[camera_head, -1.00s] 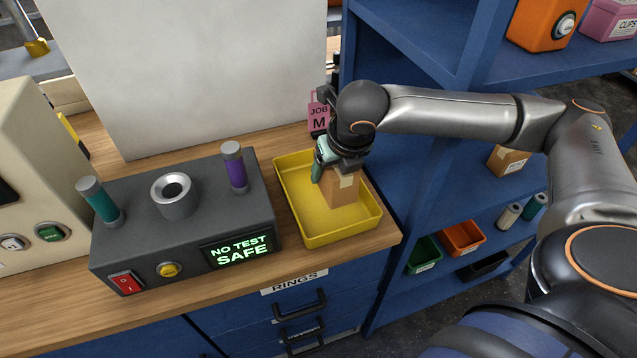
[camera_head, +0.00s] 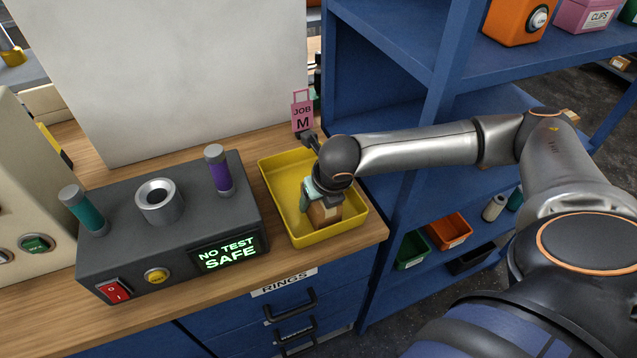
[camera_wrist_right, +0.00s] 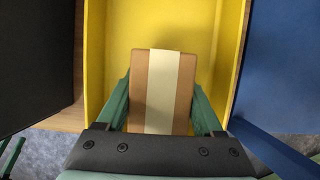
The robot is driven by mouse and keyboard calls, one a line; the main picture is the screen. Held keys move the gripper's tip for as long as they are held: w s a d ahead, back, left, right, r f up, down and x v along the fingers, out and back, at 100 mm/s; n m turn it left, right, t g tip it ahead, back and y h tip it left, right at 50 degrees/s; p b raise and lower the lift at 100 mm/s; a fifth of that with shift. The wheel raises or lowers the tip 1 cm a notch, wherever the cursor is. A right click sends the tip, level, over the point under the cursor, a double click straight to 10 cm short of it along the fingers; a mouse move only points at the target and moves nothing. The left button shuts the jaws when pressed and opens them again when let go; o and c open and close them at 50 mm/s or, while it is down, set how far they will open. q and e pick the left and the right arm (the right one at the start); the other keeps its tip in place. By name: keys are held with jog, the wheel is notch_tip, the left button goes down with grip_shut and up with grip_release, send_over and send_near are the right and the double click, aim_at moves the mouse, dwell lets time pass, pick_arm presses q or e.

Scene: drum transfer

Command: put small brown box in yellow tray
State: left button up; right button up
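The small brown box (camera_head: 326,215) has a pale tape strip and is inside the yellow tray (camera_head: 283,184), near its front right part. In the right wrist view the box (camera_wrist_right: 180,85) is between the two green fingers of my right gripper (camera_wrist_right: 161,100), which lie against its sides. My right gripper (camera_head: 322,198) points down into the tray in the head view and is shut on the box. The underside of the box is hidden, so I cannot tell if it rests on the tray floor. My left gripper is not in view.
A dark test device (camera_head: 170,235) with upright cylinders stands left of the tray. A pink JOB M tag (camera_head: 302,118) is behind it. A blue shelf (camera_head: 400,50) rises to the right. The tray's left part is empty.

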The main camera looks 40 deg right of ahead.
jog(key=o, duration=0.5)
jog(key=shift+c, duration=0.2)
jog(key=v, duration=1.2)
jog(key=shift+r, duration=0.15)
